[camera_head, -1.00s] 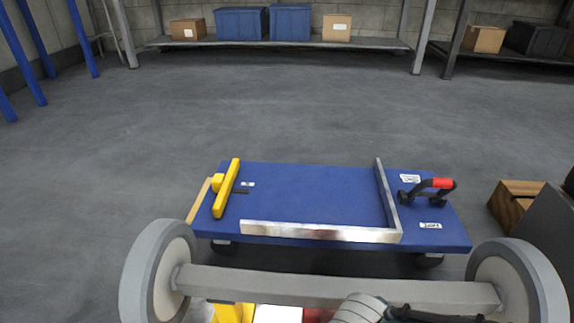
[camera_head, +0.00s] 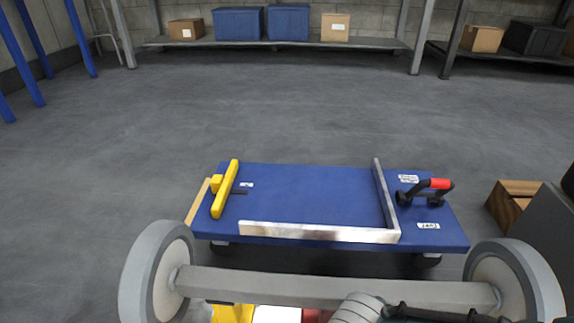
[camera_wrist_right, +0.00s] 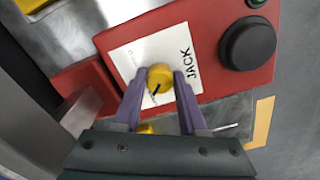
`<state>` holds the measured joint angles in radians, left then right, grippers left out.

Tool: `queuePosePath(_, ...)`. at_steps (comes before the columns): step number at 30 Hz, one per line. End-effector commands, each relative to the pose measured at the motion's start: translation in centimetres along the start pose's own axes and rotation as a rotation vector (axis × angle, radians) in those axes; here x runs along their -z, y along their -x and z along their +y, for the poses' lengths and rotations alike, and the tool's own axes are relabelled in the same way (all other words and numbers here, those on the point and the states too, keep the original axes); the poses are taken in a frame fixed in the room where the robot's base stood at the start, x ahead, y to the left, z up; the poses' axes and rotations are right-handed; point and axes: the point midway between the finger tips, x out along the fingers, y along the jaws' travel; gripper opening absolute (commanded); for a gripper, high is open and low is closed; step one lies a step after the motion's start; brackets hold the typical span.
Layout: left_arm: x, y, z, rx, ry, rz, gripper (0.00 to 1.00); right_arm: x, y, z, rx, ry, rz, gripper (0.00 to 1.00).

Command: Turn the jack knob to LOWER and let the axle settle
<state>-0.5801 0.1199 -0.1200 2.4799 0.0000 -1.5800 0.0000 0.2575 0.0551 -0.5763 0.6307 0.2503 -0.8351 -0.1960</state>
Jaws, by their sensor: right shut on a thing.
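In the right wrist view, the yellow jack knob (camera_wrist_right: 159,78) with a dark pointer line sits on a white label plate (camera_wrist_right: 125,60) reading JACK, on a red box. My right gripper (camera_wrist_right: 159,84) is shut on the knob, one purple finger on each side. The small lettering around the knob is too blurred to read. In the head view, the grey axle (camera_head: 340,287) with a wheel at each end, left wheel (camera_head: 158,270) and right wheel (camera_head: 515,280), lies across the bottom, in front of the blue cart. What supports the axle is hidden. My left gripper is out of view.
A blue cart (camera_head: 310,190) with a metal corner rail, a yellow bar (camera_head: 225,188) and a red-topped handle (camera_head: 427,188) stands beyond the axle. A round black button (camera_wrist_right: 248,41) is beside the knob. A wooden box (camera_head: 513,204) is at right. Open floor lies behind the cart.

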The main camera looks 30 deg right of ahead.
Motion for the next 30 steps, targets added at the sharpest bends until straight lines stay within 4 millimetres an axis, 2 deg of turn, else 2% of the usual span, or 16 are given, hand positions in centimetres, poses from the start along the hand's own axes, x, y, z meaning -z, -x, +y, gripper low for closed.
queuePosePath(13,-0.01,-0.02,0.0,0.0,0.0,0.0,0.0,-0.01,-0.03,0.04,-0.001,0.013,0.0,0.0)
queuePosePath(14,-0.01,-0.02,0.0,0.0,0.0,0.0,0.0,-0.01,-0.03,0.04,-0.001,0.013,0.0,0.42)
queuePosePath(15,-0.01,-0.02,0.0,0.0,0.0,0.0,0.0,-0.01,-0.03,0.03,-0.001,0.013,0.0,0.47)
queuePosePath(22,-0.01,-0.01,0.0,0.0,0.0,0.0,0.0,-0.02,-0.02,0.02,-0.001,0.011,0.0,0.71)
queuePosePath(30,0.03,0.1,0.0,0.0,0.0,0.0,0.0,-0.01,0.1,0.01,0.0,0.01,0.0,0.71)
